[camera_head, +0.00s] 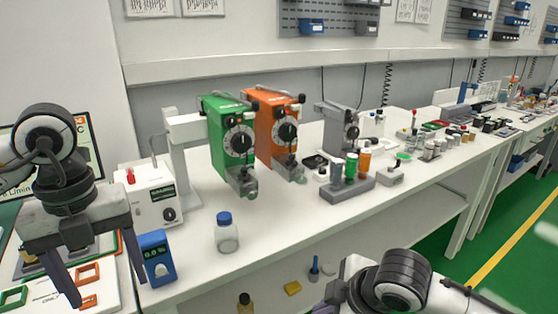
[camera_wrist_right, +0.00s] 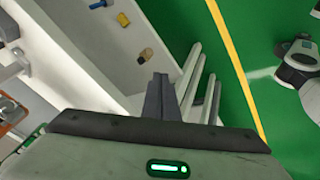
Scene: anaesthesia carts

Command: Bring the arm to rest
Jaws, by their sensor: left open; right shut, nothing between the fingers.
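My left gripper (camera_head: 108,288) is at the lower left of the head view. Its two dark fingers point down and stand wide apart, with nothing held between them, over the left end of the bench near a blue box-shaped device (camera_head: 157,258). My right arm (camera_head: 390,285) comes in at the bottom right of the head view, in front of the bench; its fingers are hidden there. In the right wrist view my right gripper (camera_wrist_right: 160,77) has its fingers together with nothing between them, over the green floor and the edge of a lower shelf.
The white bench (camera_head: 290,225) carries a blue-capped jar (camera_head: 226,235), a green vaporizer (camera_head: 228,140), an orange one (camera_head: 272,130) and a grey block of vials (camera_head: 347,190). A lower shelf (camera_wrist_right: 105,45) holds small items. Green floor (camera_head: 520,225) is open at right.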

